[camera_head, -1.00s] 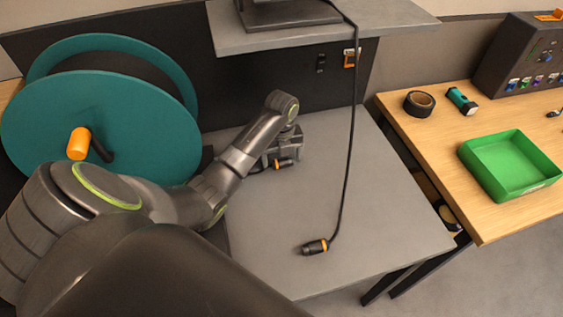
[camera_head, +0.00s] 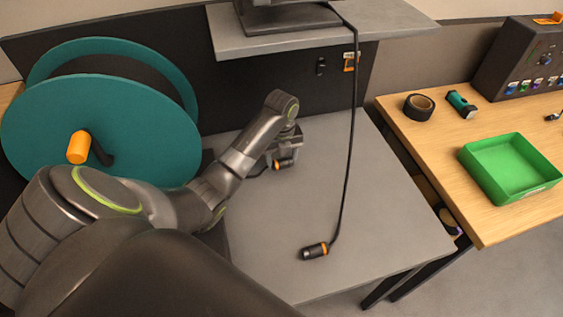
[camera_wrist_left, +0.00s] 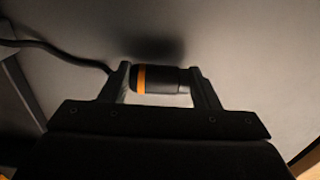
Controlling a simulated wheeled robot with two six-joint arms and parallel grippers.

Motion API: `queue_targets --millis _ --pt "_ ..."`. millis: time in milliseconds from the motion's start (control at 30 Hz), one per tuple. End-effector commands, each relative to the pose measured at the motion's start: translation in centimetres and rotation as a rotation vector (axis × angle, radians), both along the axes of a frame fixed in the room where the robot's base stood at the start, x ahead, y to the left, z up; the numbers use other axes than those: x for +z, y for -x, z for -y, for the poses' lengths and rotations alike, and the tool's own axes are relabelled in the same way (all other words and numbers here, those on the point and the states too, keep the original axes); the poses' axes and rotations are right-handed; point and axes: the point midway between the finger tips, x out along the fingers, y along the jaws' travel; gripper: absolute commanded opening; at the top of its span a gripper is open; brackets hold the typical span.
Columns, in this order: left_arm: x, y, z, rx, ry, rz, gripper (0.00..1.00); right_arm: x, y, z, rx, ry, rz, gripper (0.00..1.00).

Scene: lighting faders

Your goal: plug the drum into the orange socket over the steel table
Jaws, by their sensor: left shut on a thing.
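The teal cable drum (camera_head: 100,128) stands at the left with an orange-handled crank. My left gripper (camera_head: 284,158) is low over the steel table (camera_head: 285,225), near its back left. It is shut on the drum's black plug (camera_head: 283,164) with an orange ring. In the left wrist view, the plug (camera_wrist_left: 160,79) lies crosswise between the two fingers, its cable leading off left. The orange socket (camera_head: 350,61) is on the dark panel above the table, right of a black socket (camera_head: 320,66). The hanging cable partly crosses in front of it. My right gripper is out of view.
Another black plug with an orange ring (camera_head: 314,250) lies near the table's front, on a cable (camera_head: 349,150) hanging from the shelf (camera_head: 280,40). A wooden table at right holds a green tray (camera_head: 510,168), tape roll (camera_head: 418,106) and fader console (camera_head: 525,60).

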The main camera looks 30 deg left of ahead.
Motion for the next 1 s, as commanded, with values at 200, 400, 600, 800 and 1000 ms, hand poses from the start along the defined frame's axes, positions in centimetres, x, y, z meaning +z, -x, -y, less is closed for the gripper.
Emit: queue_targets --millis 200,400,600,800,1000 --pt "5.4 -0.1 0.0 -0.002 -0.002 0.006 0.3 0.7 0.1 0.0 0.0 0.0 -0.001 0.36" --pt "8.0 0.0 0.0 0.0 0.0 0.0 0.3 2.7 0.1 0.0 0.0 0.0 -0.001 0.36" --pt "8.7 0.0 0.0 0.0 0.0 0.0 0.3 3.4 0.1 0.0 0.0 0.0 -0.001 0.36" --pt "8.6 0.0 0.0 0.0 0.0 0.0 0.3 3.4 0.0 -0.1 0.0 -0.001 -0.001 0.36" --pt "8.5 0.0 0.0 0.0 0.001 0.001 0.3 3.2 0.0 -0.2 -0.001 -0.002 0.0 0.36"
